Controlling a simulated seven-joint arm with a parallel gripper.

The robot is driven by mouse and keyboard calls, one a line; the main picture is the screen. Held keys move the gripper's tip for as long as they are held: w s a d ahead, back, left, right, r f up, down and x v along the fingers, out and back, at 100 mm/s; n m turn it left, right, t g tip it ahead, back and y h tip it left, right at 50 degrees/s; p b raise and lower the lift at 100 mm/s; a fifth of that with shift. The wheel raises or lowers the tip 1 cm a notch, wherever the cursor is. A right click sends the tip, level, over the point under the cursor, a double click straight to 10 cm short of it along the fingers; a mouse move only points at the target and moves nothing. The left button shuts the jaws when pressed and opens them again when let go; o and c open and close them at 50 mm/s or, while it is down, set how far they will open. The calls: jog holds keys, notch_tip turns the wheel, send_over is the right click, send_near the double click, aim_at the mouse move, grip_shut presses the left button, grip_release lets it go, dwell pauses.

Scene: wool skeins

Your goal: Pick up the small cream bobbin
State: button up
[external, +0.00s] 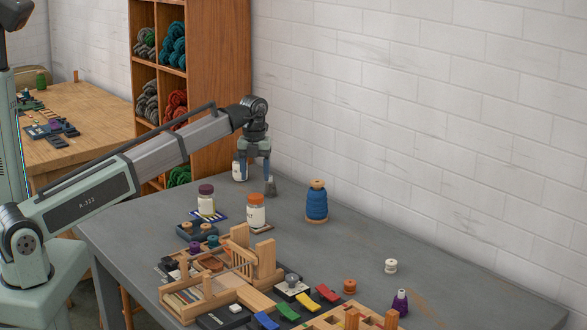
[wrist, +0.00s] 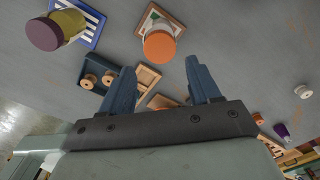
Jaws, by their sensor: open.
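The small cream bobbin (external: 391,266) stands upright on the grey table, to the right in the external view. A small pale bobbin that looks like it shows near the right edge of the wrist view (wrist: 303,92). My gripper (external: 255,172) is raised over the far-left part of the table, well left of the bobbin and beyond it. Its two blue fingers are apart with nothing between them, as the wrist view also shows (wrist: 160,66).
A purple spool (external: 400,303) and an orange spool (external: 349,286) are near the bobbin. Wooden racks (external: 255,262) crowd the front. The table (external: 350,240) left of the bobbin is clear.

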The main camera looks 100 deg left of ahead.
jog(key=w+d+m, duration=0.2)
jog(key=w+d, duration=0.8)
jog(key=n, duration=3)
send_over(391, 262)
jog(key=f, duration=0.1)
notch_tip(391, 262, down, 14)
jog(key=n, duration=0.7)
jog(key=shift+n, duration=0.4)
jog(key=c, duration=1.1)
